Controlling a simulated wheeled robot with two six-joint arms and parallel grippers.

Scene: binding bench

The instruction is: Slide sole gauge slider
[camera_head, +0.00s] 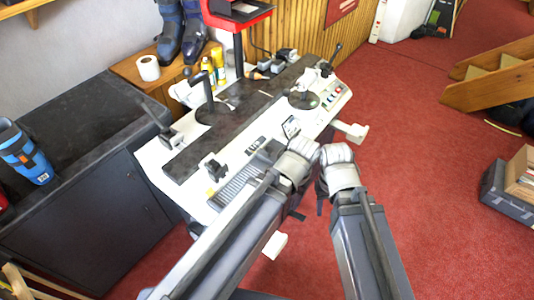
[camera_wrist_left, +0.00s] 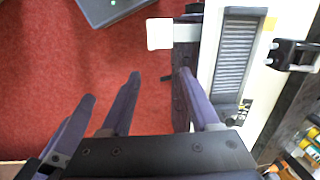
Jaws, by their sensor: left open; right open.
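The sole gauge slider cannot be singled out with certainty. On the near side of the white bench (camera_head: 158,157) is a grey ribbed plate (camera_head: 236,190) beside a black clamp (camera_head: 213,168). In the left wrist view the ribbed plate (camera_wrist_left: 234,55), the clamp (camera_wrist_left: 293,53) and a white end block (camera_wrist_left: 160,33) by a dark bar (camera_wrist_left: 187,42) show. My left gripper (camera_wrist_left: 160,75) is open and empty, its fingers near the dark bar; contact cannot be told. In the head view its fingers are mostly hidden. My right gripper (camera_head: 321,197) is open beside it, fingers partly hidden.
A black-topped cabinet (camera_head: 75,125) with a blue boot (camera_head: 25,155) stands left. A wooden stand (camera_head: 135,70) with a paper roll (camera_head: 148,68) and boots is behind the bench. A grey box (camera_head: 505,190) is at far right.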

